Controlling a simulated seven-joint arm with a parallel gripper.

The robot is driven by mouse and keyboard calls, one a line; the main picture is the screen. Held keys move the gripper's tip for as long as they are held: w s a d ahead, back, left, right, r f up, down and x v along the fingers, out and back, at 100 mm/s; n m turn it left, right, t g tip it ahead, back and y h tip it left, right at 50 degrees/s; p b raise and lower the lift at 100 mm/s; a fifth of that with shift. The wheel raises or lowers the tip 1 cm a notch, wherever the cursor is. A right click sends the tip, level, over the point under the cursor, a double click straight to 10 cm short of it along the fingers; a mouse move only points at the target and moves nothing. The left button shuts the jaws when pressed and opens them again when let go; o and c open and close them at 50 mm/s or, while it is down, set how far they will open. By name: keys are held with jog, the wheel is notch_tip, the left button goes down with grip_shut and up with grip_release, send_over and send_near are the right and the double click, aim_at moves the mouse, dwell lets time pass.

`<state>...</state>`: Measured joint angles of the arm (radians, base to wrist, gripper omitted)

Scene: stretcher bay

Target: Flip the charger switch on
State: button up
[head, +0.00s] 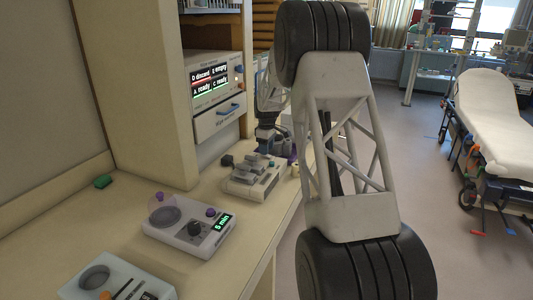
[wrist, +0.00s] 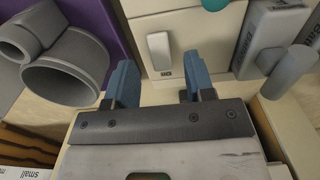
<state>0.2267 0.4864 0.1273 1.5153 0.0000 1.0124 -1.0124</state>
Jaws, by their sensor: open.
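In the wrist view, a white rocker switch (wrist: 159,50) sits on a cream panel (wrist: 184,20). A small dark label is just below the switch. Which way the switch is set I cannot tell. My gripper (wrist: 160,82) is open and empty, its two blue fingers apart. The switch lies beyond the gap between the fingertips, roughly centred on it; contact is not visible.
In the wrist view, grey round cups (wrist: 70,70) stand close left and a grey box (wrist: 268,30) with a grey cylinder (wrist: 288,70) close right. In the head view, a timer box (head: 190,228) and a multi-part device (head: 252,178) stand on the counter (head: 120,220).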

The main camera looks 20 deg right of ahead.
jog(key=shift+f, duration=1.2)
grip_shut()
jog(key=shift+w+a+g+h, duration=0.1)
jog(key=shift+g+h, duration=0.3)
grip_release()
